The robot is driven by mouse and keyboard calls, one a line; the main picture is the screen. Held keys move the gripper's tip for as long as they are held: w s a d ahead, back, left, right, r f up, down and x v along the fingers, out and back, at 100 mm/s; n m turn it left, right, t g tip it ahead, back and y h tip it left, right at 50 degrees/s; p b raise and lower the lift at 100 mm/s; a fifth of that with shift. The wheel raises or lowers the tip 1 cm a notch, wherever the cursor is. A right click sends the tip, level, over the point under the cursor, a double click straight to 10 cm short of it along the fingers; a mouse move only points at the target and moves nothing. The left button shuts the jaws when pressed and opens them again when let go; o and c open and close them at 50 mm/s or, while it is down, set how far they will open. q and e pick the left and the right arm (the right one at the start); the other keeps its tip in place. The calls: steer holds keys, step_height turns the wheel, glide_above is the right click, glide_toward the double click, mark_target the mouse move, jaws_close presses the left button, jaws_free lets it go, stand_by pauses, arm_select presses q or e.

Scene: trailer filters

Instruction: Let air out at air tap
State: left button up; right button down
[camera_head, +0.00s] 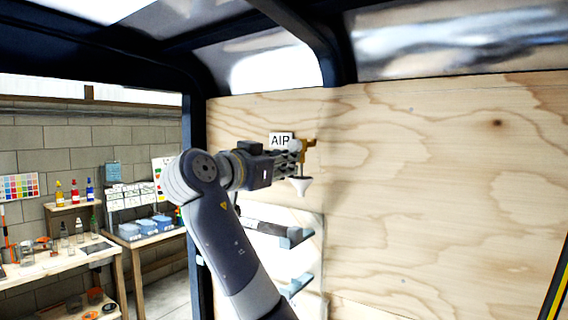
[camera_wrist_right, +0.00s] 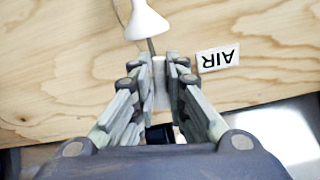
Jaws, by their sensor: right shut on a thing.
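The brass air tap (camera_head: 308,146) sticks out from the plywood wall beside the white AIR label (camera_head: 281,140). A white funnel-shaped piece (camera_head: 300,185) hangs just below it, and this also shows at the top of the right wrist view (camera_wrist_right: 147,22). My right gripper (camera_head: 295,157) is at the tap, its fingers closed on a pale part of it. In the right wrist view the fingers (camera_wrist_right: 158,72) stand either side of this pale part, with the upside-down label (camera_wrist_right: 218,58) to the right. The fingers partly hide the tap. My left gripper is out of view.
The plywood wall (camera_head: 440,190) is bare to the right of the tap. A pale panel with blue-grey brackets (camera_head: 295,238) is below. A dark frame post (camera_head: 196,200) stands at left, with cluttered workbenches (camera_head: 60,262) beyond it.

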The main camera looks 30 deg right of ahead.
steer(key=shift+w+a+r+m+b, duration=0.2)
steer(key=shift+w+r+m+b, duration=0.3)
steer(key=shift+m, duration=2.1)
steer(key=shift+w+a+r+m+b, duration=0.15)
steer(key=shift+w+r+m+b, duration=0.35)
steer(key=shift+m, duration=2.1)
steer(key=shift+w+a+r+m+b, duration=0.3)
steer(key=shift+r+m, duration=0.4)
steer(key=shift+m, duration=1.9)
steer(key=shift+d+m, duration=0.1)
steer(key=shift+m, duration=0.2)
steer(key=c, duration=1.6)
jaws_free()
